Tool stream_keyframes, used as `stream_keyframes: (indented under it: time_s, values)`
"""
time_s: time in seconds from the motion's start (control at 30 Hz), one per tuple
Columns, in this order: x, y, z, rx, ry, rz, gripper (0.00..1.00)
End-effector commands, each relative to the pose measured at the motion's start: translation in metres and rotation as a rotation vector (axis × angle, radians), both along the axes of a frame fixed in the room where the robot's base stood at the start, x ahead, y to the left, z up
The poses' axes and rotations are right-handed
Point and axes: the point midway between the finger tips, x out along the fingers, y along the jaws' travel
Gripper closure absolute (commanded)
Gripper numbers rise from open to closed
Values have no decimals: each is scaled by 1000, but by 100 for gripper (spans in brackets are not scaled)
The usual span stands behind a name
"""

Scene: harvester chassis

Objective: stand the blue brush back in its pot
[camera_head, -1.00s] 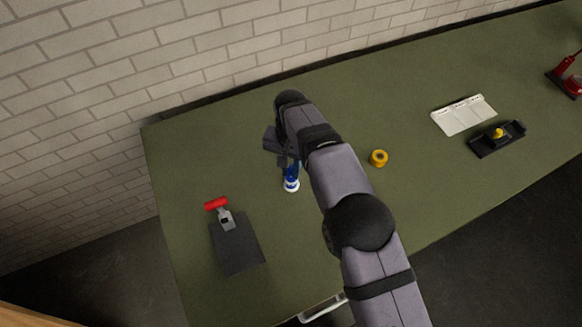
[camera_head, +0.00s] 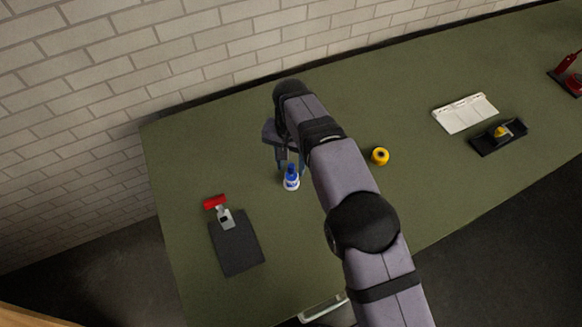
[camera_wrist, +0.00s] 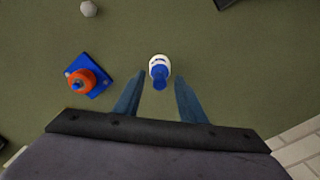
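The blue brush (camera_head: 292,170) stands about upright in its small white pot (camera_head: 292,185) on the green bench top. In the wrist view the blue brush (camera_wrist: 159,75) rises from the round white pot (camera_wrist: 160,61), whose rim shows around it. How deep the brush sits in the pot cannot be seen. My gripper (camera_wrist: 157,92) is open, with one blue-grey finger on each side of the brush's line and clear space between. In the head view my gripper (camera_head: 290,163) is just behind and above the brush, apparently not touching it.
An orange knob on a blue plate (camera_wrist: 88,80) lies left of the pot in the wrist view, with a grey ball (camera_wrist: 89,9) beyond.

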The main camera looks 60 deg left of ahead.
Motion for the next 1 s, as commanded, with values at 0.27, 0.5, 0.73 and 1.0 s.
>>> stream_keyframes:
  time_s: [0.27, 0.5, 0.73, 1.0]
  values:
    - [0, 1, 36, 4, 0, 0, 63]
    - [0, 0, 53, 1, 0, 0, 63]
    - [0, 0, 54, 1, -1, 0, 63]
    - [1, 0, 54, 1, -1, -1, 63]
